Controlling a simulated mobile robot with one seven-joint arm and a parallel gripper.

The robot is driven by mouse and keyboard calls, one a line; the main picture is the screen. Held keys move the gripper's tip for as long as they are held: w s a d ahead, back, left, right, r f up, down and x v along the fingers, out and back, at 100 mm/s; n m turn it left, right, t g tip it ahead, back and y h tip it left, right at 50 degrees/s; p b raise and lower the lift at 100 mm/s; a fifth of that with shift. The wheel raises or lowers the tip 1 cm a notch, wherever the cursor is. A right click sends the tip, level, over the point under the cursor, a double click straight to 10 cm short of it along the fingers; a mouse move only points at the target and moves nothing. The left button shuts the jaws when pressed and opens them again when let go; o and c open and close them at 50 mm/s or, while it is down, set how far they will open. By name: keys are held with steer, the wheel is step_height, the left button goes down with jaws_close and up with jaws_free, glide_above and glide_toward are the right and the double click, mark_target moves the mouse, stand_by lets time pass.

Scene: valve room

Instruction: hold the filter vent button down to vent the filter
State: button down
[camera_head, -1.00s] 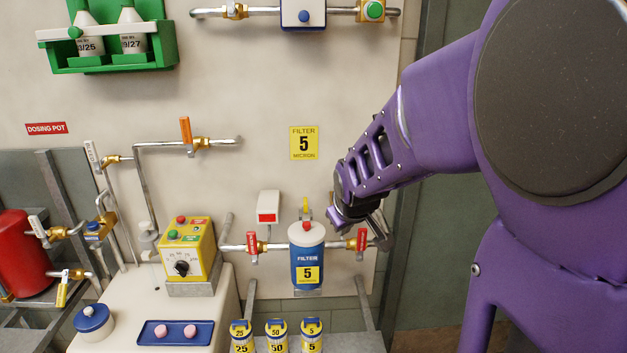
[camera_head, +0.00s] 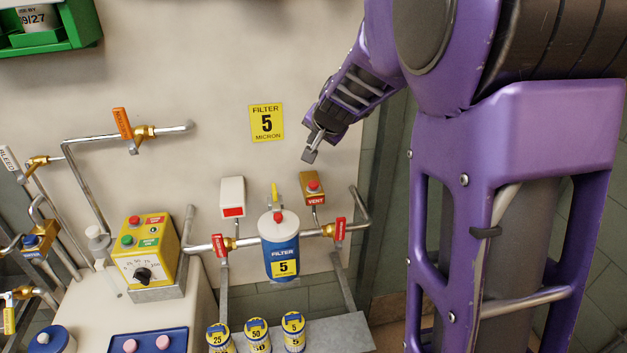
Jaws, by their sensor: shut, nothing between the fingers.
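The filter (camera_head: 281,258) is a blue housing with a white lid, a red knob on top and a yellow label reading 5. My gripper (camera_head: 309,156) is shut and empty. In the picture it is just above the vent button, pointing down, with a gap between them. How far it stands from the wall I cannot tell.
Red-handled valves (camera_head: 220,249) (camera_head: 340,230) sit on the pipe on both sides of the filter. A white box (camera_head: 232,197) with a red window is on the wall to the left. Several small cartridges (camera_head: 257,337) stand below. A yellow control box (camera_head: 146,252) is at left.

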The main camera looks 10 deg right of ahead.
mark_target(314, 186)
step_height(314, 186, down, 9)
steer(key=b, duration=0.8)
stand_by(1.8)
steer(key=shift+f+b, duration=0.35)
steer(key=shift+b, duration=0.3)
steer(key=shift+f+b, duration=0.55)
steer(key=shift+f, duration=0.05)
stand_by(1.2)
steer(key=shift+r, duration=0.1)
stand_by(1.0)
steer(key=shift+r+p, duration=0.9)
step_height(314, 186, up, 5)
steer(key=p, duration=0.4)
steer(key=shift+p, duration=0.3)
